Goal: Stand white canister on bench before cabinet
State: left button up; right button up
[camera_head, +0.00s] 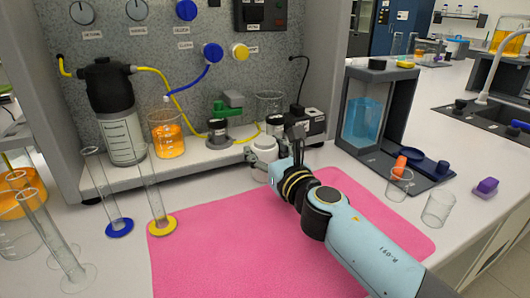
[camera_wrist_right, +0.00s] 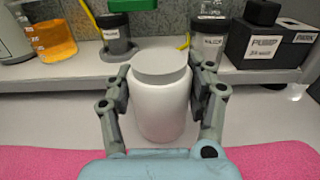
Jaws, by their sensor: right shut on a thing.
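The white canister (camera_head: 264,148), with a pale grey top, is upright in front of the cabinet's raised floor (camera_head: 205,162), behind the pink mat. In the right wrist view the canister (camera_wrist_right: 160,108) stands between the two fingers of my right gripper (camera_wrist_right: 160,82), which is shut on it from both sides. In the head view my right gripper (camera_head: 272,154) partly hides it. Its lower end appears close to the white bench (camera_wrist_right: 85,128); I cannot tell whether it touches. My left gripper is not in view.
The pink mat (camera_head: 210,255) covers the bench front. Glass cylinders with a blue base (camera_head: 119,228) and a yellow base (camera_head: 161,226) stand left. A black pump box (camera_head: 313,121) is on the cabinet floor. A tank with blue liquid (camera_head: 362,122) and small beakers (camera_head: 438,208) stand right.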

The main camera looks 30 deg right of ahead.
jog(key=o, duration=1.4)
jog(key=shift+o, duration=0.5)
jog(key=shift+s+r+p, duration=0.1)
jog(key=shift+s+p, duration=0.1)
jog(key=shift+p, duration=0.1)
jog(key=s, duration=0.3)
jog(key=s+b, duration=0.1)
jog(key=s, duration=0.7)
jog(key=shift+a+b, duration=0.3)
jog(key=shift+a, duration=0.05)
jog(key=shift+s, duration=0.3)
jog(key=shift+r, duration=0.1)
